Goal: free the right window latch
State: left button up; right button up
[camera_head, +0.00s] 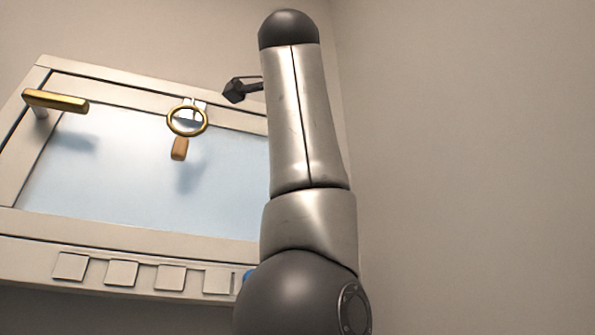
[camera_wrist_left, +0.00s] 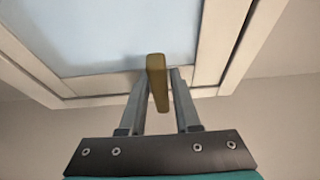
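A framed window with a pale pane (camera_head: 110,165) fills the left of the head view. A brass bar latch (camera_head: 55,101) sits at its upper left. One of my arms covers the window's right side, so no right latch shows there. In the left wrist view a brass latch bar (camera_wrist_left: 158,83) stands near a corner of the window frame (camera_wrist_left: 222,45). My left gripper (camera_wrist_left: 158,75) is open around the bar, a finger on each side, with narrow gaps. Contact at the tips is unclear. My right gripper is not recognisable in any view.
A brass ring (camera_head: 187,121) with a small orange-brown tab (camera_head: 179,149) hangs at the window's top rail. A dark faceted piece (camera_head: 236,91) juts out left of my arm. Several pale square plates (camera_head: 121,273) line the lower ledge. Bare wall (camera_head: 470,170) lies right.

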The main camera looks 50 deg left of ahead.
pick_arm(q)
jog(key=shift+o, duration=1.4)
jog(key=b+v, duration=0.2)
jog(key=v, duration=1.3)
jog(key=shift+b, duration=0.3)
jog(key=shift+r, duration=0.1)
